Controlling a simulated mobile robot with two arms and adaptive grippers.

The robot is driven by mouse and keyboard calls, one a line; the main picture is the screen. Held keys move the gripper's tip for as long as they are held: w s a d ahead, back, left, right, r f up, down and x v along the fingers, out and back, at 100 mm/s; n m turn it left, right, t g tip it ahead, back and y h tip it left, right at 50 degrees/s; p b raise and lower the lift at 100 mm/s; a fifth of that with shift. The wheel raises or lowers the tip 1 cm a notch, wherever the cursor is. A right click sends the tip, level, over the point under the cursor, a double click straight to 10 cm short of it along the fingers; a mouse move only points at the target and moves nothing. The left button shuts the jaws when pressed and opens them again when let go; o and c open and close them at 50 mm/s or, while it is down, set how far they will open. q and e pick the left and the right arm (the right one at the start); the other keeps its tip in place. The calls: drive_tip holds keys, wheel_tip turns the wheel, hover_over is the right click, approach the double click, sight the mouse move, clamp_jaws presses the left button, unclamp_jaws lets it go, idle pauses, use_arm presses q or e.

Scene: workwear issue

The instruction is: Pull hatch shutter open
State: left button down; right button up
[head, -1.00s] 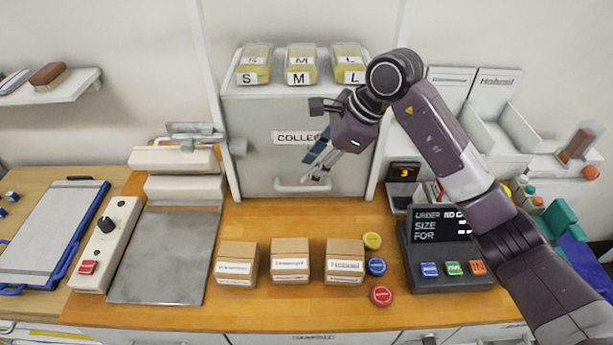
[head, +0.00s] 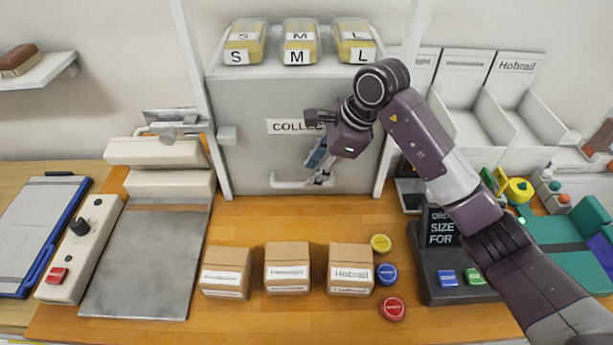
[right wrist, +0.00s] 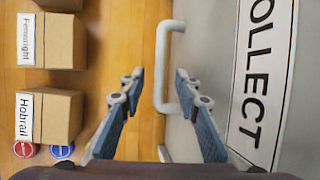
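The hatch shutter (head: 255,160) is a grey panel with a COLLECT sign, its lower edge down at the wooden counter. Its white bar handle (head: 285,184) is near the bottom. In the right wrist view the handle (right wrist: 161,65) lies in the gap between the fingers. My right gripper (head: 322,178) is at the handle's right end in the head view. In the right wrist view the right gripper (right wrist: 160,90) is open, one finger on each side of the bar, with clear gaps. I cannot tell how deep the bar sits. My left gripper is not in view.
Several labelled boxes (head: 287,266) stand on the counter (head: 240,215) before the shutter, with coloured discs (head: 386,273) beside them. An order display (head: 440,235) is at right. Yellow size-marked packs (head: 300,42) sit on top of the hatch. Bare counter lies between boxes and shutter.

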sight(306, 179)
drive_tip(key=shift+p+x, duration=0.55)
drive_tip(key=shift+x, duration=1.8)
drive_tip(key=shift+r, duration=0.1)
drive_tip(key=shift+c, duration=0.4)
drive_tip(key=shift+w, duration=0.1)
clamp_jaws()
